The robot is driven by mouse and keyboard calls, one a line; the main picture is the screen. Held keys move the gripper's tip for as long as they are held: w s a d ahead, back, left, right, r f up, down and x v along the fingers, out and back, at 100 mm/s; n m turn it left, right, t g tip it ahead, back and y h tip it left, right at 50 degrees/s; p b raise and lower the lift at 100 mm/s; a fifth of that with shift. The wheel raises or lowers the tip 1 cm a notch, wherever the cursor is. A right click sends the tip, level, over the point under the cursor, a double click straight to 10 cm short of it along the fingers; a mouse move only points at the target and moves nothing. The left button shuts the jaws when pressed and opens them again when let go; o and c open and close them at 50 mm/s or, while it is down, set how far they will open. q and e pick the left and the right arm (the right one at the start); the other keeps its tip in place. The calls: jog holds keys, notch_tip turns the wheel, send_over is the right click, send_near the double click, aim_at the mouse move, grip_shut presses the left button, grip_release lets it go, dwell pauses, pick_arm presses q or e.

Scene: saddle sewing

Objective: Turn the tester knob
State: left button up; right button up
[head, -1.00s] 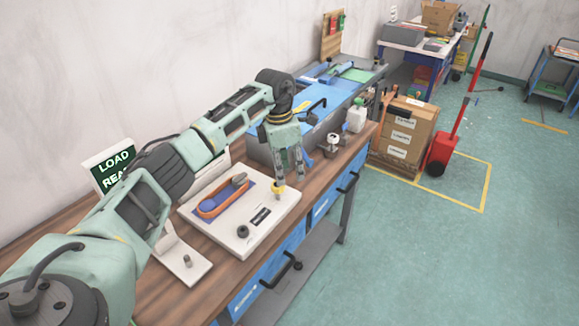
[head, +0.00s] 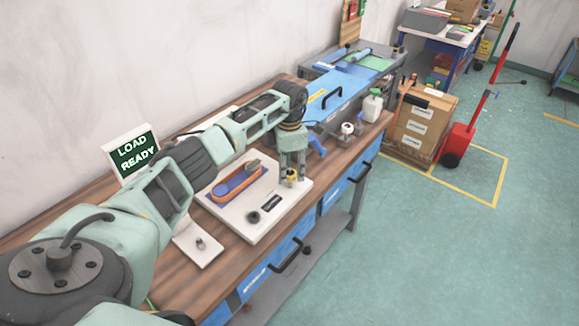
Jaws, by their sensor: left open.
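The tester board (head: 237,227) is a white plate on the wooden bench. A small yellow-and-dark knob (head: 291,177) stands near its far right corner. A black round knob (head: 254,216) sits near its front edge, beside a black label. My left gripper (head: 292,178) points down at the yellow knob, open, with its fingers on either side of it; I cannot tell whether they touch it. A sign (head: 133,154) reads LOAD READY. My right gripper is not in view.
A small white plate with a peg (head: 200,243) lies left of the board. A blue-topped case (head: 331,95), a white bottle (head: 371,106) and a small white-topped item (head: 347,130) stand behind. Boxes (head: 424,120) and a red hand truck (head: 459,143) are on the floor.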

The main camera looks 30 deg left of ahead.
pick_arm(q)
jog(key=shift+r, duration=0.1)
jog(key=c, duration=1)
jog(key=shift+a, duration=0.1)
jog(key=shift+n, duration=0.8)
jog(key=n+b, duration=0.1)
jog(key=n, duration=0.2)
jog(key=shift+a+r, duration=0.1)
jog(key=n, duration=0.4)
jog(key=shift+s+n, duration=0.1)
jog(key=shift+n, duration=0.3)
jog(key=n, duration=0.6)
jog(key=shift+s, duration=0.15)
jog(key=n+p, duration=0.1)
jog(key=n, duration=0.4)
jog(key=shift+s, duration=0.1)
jog(key=shift+n, duration=0.7)
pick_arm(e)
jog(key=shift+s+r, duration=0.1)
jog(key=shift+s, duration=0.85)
pick_arm(q)
jog(key=shift+s, duration=0.1)
